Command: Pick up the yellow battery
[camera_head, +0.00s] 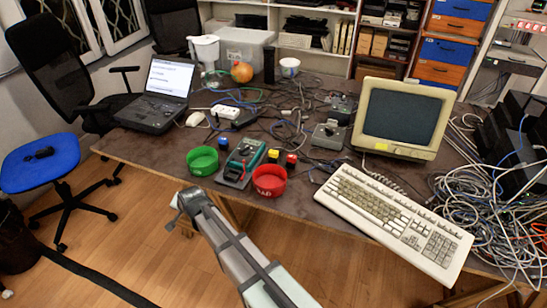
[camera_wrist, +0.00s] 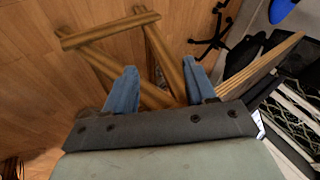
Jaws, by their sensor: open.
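The yellow battery (camera_head: 273,155) looks like a small yellow block with a dark part. It stands on the table between the green multimeter and a red-and-black block. My gripper (camera_head: 178,216) is in front of the table's near edge, left of and apart from the battery. In the wrist view my gripper (camera_wrist: 157,82) has two blue fingers spread apart with nothing between them. The battery does not show in the wrist view.
A green bowl (camera_head: 202,161), multimeter (camera_head: 241,163), red bowl (camera_head: 269,181) and red-and-black block (camera_head: 291,160) crowd around the battery. Cables lie behind. The keyboard (camera_head: 395,213) is at right. Wooden trestle legs (camera_wrist: 110,32) show beyond my fingers.

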